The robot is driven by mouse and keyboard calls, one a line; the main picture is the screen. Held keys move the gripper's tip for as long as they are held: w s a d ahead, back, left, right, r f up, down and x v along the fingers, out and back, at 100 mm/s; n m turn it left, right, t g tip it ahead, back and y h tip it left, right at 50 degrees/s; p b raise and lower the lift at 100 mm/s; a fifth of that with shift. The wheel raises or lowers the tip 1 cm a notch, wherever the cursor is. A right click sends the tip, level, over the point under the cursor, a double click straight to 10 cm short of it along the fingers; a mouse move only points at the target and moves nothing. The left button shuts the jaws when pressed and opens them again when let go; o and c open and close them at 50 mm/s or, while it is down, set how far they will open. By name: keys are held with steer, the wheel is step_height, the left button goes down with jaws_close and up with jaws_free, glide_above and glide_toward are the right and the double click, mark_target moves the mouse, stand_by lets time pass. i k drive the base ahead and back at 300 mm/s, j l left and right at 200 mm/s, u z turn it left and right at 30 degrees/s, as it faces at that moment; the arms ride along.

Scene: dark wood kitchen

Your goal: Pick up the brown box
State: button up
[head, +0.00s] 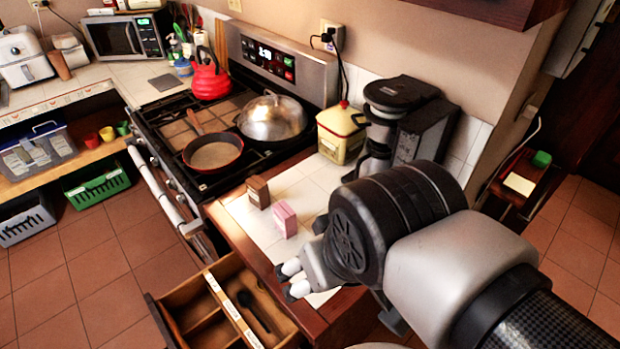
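The brown box (258,192) is small and stands upright on the white tiled counter, close to the stove's right side. A pink box (285,219) stands just to its right and nearer to me. My gripper (290,281) is at the counter's front edge, to the lower right of both boxes and apart from them. Its two pale fingertips show a gap between them, and I see nothing held there. My arm hides part of the counter on the right.
An open drawer (185,297) with a dark utensil juts out below the counter. A yellow canister (340,133) and a black coffee maker (398,125) stand behind the boxes. A red pan (213,152) and a lidded pan (271,118) sit on the stove.

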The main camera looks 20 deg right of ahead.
mark_target(257, 189)
steer(key=j+z, duration=0.25)
steer(key=j, duration=0.25)
steer(key=k+j+z, duration=0.2)
steer(key=j, duration=0.25)
steer(key=j+z, duration=0.25)
steer(key=j, duration=0.2)
steer(key=k+j+z, duration=0.25)
steer(key=j, duration=0.2)
steer(key=i, duration=0.1)
